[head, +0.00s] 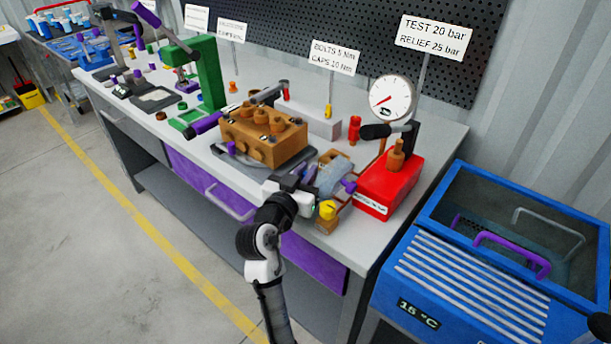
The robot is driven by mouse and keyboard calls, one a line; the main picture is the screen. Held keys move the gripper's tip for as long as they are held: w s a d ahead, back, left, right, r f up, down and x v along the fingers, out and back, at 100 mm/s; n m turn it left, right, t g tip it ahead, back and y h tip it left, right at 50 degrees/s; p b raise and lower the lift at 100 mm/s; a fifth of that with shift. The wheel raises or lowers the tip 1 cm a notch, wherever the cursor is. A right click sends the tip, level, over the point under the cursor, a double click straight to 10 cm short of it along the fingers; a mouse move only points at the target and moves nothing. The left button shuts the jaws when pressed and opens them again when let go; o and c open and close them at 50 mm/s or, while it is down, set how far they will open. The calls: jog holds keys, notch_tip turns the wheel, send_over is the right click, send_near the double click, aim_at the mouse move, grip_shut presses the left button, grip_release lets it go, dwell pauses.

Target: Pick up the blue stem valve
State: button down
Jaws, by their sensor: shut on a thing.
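My gripper (311,206) is low over the front edge of the workbench (445,140), at a brown-edged tray (338,158) between the brown pump block and the red box. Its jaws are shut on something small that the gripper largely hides. A yellow knob-like piece (327,210) shows right beside the fingertips; I cannot tell whether it is held. A grey-blue bundle (331,178) and a small purple piece (349,186) lie just behind the gripper. I cannot make out a blue stem on any valve in this view.
The brown pump block (262,137) stands left of my gripper. The red tester (390,184) with its gauge (390,98) stands right. A green press (208,72) is farther left. A blue cooler (470,262) stands right of the bench. The floor in front is clear.

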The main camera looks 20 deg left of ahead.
aim_at(305, 172)
notch_tip(305, 172, up, 19)
jog(key=shift+r+b, duration=0.2)
jog(key=shift+b, duration=0.15)
